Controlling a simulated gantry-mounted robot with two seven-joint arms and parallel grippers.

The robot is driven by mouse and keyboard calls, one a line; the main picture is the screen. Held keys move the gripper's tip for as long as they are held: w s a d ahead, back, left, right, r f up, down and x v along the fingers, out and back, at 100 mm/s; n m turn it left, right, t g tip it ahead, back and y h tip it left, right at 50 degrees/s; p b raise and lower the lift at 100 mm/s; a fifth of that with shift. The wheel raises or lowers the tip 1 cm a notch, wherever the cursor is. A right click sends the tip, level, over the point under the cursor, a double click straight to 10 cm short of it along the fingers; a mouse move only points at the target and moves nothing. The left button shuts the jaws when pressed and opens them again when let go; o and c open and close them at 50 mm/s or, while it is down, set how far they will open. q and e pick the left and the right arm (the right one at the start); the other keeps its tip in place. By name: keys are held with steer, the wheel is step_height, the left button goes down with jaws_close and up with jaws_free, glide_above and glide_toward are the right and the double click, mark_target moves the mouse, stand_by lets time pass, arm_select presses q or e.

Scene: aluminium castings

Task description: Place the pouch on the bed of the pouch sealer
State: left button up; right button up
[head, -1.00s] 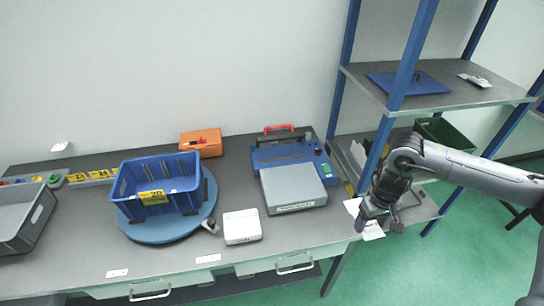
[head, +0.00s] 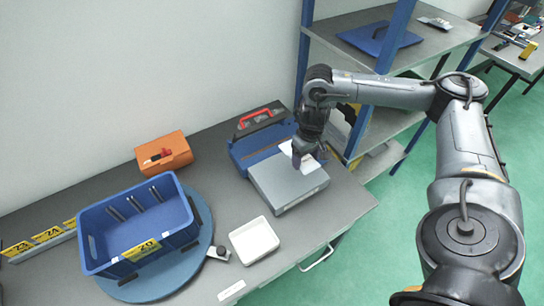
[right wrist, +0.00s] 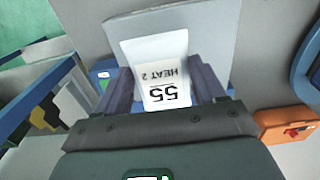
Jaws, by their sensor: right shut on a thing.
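The white pouch (right wrist: 155,60), printed "55 HEAT 2", is between the fingers of my right gripper (right wrist: 162,85). In the head view my right gripper (head: 308,158) points down over the back right part of the sealer's grey bed (head: 283,188), with white edges of the pouch (head: 287,148) showing beside it. I cannot tell whether the pouch touches the bed. The pouch sealer (head: 248,152) has a blue body and a red handle. Its bed also shows behind the pouch in the right wrist view (right wrist: 205,30). My left gripper is not in view.
A white tray (head: 254,240) sits in front of the sealer. A blue bin (head: 142,222) stands on a round blue turntable (head: 203,262) to the left. An orange case (head: 163,154) lies at the back. A shelf rack with blue posts (head: 388,45) stands to the right.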

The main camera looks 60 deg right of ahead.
mark_target(281, 148)
steer(key=w+f, duration=0.2)
steer(key=w, duration=0.1)
steer(key=w+d+f+b, duration=0.1)
steer(key=w+f, duration=0.1)
steer(key=w, duration=0.1)
steer(key=w+f, duration=0.2)
steer(key=w, duration=0.2)
steer(key=shift+d+f+b, duration=0.15)
steer(key=shift+b, duration=0.25)
steer(key=shift+f+b, duration=0.3)
steer(key=shift+f, duration=1.65)
steer(key=o, duration=1.1)
steer(key=shift+r, duration=0.6)
steer(key=shift+r+p, duration=3.25)
steer(key=shift+r, duration=2.2)
